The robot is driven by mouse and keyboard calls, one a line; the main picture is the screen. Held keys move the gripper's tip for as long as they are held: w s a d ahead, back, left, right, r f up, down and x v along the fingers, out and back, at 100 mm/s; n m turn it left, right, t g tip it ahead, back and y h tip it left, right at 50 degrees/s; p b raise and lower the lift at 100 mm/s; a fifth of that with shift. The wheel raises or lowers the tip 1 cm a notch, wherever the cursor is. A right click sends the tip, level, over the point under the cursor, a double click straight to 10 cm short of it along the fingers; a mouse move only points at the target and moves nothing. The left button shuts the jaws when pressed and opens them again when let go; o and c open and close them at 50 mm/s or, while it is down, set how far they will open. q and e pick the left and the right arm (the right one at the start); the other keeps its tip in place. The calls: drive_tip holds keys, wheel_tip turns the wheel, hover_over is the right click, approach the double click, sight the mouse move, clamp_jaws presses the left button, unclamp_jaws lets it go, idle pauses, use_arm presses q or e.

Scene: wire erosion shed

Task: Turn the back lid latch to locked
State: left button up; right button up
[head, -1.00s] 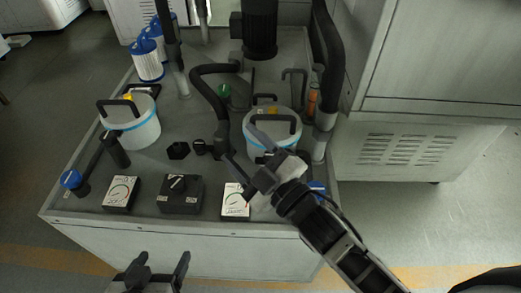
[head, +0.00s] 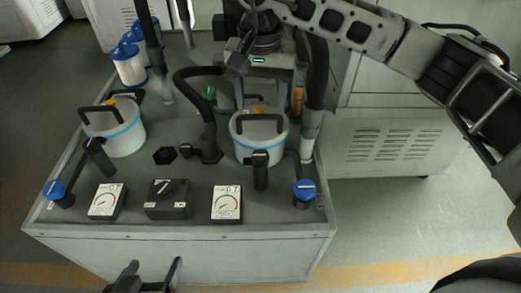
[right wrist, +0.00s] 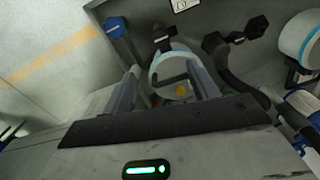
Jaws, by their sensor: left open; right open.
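Two white canisters with blue bands stand on the grey cabinet, a left one (head: 125,137) and a right one (head: 243,146), each with a black lid handle. A small yellow piece, possibly the back lid latch (head: 258,110), shows at the right canister's back edge. It also shows in the right wrist view (right wrist: 181,91); its setting cannot be told. My right gripper (head: 259,92) is open, above and behind the right canister. In the right wrist view my fingers (right wrist: 165,82) straddle the view of this canister, without visible contact. My left gripper (head: 152,276) is open and empty below the cabinet's front edge.
Black hoses and pipes (head: 203,100) rise beside the right canister. Black upright handles (head: 260,170), blue-capped knobs (head: 305,190), two gauges (head: 227,203) and a rotary switch (head: 168,197) line the front. A louvred cabinet (head: 385,145) stands at right.

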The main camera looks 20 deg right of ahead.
sight(260, 155)
wheel_tip(260, 155, down, 16)
drive_tip(key=shift+r+p, duration=0.2)
drive_tip(key=shift+p, duration=0.25)
drive_tip(key=shift+c, duration=0.2)
drive_tip(key=c, duration=0.9)
